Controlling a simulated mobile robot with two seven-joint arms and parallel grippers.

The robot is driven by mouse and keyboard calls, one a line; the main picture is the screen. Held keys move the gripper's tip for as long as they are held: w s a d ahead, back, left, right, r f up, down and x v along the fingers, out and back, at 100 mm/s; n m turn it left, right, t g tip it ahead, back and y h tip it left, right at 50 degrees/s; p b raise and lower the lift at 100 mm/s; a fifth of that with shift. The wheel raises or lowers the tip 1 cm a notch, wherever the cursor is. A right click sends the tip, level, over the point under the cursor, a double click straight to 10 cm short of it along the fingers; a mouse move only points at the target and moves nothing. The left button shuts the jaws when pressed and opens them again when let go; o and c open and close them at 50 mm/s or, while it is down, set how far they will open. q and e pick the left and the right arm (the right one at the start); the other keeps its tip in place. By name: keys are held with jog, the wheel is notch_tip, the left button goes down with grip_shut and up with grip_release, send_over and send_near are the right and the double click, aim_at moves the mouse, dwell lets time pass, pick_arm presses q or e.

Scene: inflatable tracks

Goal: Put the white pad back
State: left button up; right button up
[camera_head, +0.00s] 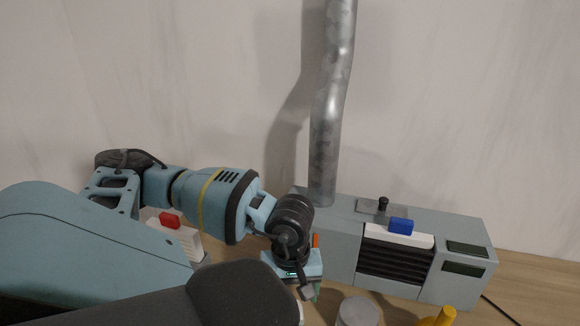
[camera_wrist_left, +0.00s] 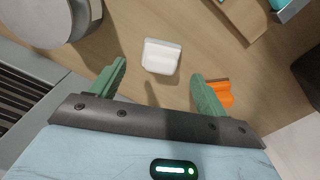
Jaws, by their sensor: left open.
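The white pad (camera_wrist_left: 161,56) is a small white block with rounded corners, lying on the wooden table in the left wrist view. My left gripper (camera_wrist_left: 157,85) has its two green fingers spread wide and empty. The pad shows beyond and between the fingertips, apart from both. In the head view my left gripper (camera_head: 312,289) points down in front of the grey machine (camera_head: 340,242), mostly covered by its own wrist. I cannot make out the pad in that view. My right gripper is in neither view.
The machine carries a silver pipe (camera_head: 332,110) and a white bar with a blue block (camera_head: 400,226). A round grey container (camera_head: 357,312) and a yellow object (camera_head: 441,317) stand in front. An orange piece (camera_wrist_left: 224,94) lies by one finger. A red-topped white box (camera_head: 180,238) is behind my arm.

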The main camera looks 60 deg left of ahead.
pick_arm(q)
notch_tip(320, 180, up, 7)
jog(key=shift+r, duration=0.2)
dwell(0.7)
